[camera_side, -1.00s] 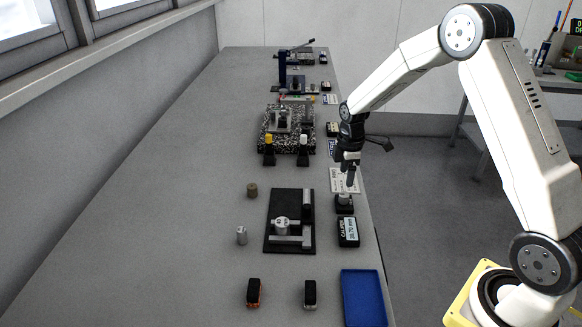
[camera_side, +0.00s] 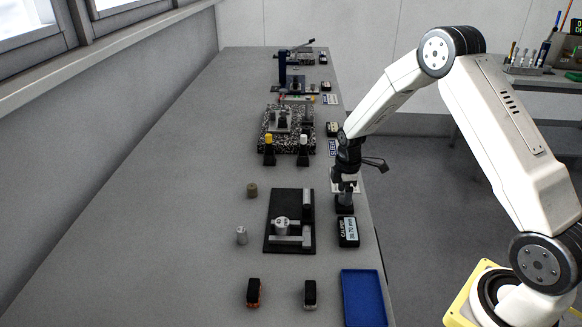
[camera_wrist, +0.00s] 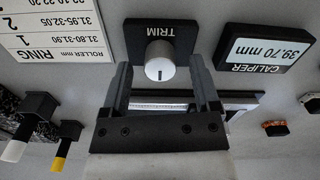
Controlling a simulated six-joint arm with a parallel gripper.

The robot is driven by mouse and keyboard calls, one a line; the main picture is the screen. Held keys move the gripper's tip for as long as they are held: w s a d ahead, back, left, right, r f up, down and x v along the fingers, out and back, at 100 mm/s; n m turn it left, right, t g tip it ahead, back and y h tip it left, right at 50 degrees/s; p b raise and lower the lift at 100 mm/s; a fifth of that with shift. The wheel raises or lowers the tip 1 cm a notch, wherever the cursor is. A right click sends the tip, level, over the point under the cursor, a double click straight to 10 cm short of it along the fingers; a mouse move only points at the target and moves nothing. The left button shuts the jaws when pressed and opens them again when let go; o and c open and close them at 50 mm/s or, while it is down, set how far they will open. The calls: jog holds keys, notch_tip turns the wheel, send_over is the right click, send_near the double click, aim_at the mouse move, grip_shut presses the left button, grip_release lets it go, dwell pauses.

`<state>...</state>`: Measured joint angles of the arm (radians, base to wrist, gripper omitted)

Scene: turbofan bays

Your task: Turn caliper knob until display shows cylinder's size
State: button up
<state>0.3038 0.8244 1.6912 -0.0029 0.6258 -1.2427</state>
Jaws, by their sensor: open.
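The caliper knob (camera_wrist: 160,62) is a round silver knob with a dark pointer line on a black block marked TRIM (camera_wrist: 160,33). My gripper (camera_wrist: 161,72) is open, with one finger on each side of the knob; I cannot tell whether they touch it. In the side view my gripper (camera_side: 345,186) is down over the block and hides the knob. The caliper display (camera_wrist: 264,48) reads 39.70 mm, upside down in the wrist view; it also shows in the side view (camera_side: 348,232). A silver cylinder (camera_side: 282,226) stands at the caliper jaws on a black plate (camera_side: 276,247).
A ring/roller size card (camera_wrist: 55,30) lies beside the TRIM block. A brown cylinder (camera_side: 252,190) and another silver cylinder (camera_side: 242,236) stand left of the plate. A blue tray (camera_side: 364,298) and two small dark blocks (camera_side: 310,294) are at the front. The table's left side is clear.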

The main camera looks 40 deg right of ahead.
jog(key=shift+f, duration=0.55)
grip_shut()
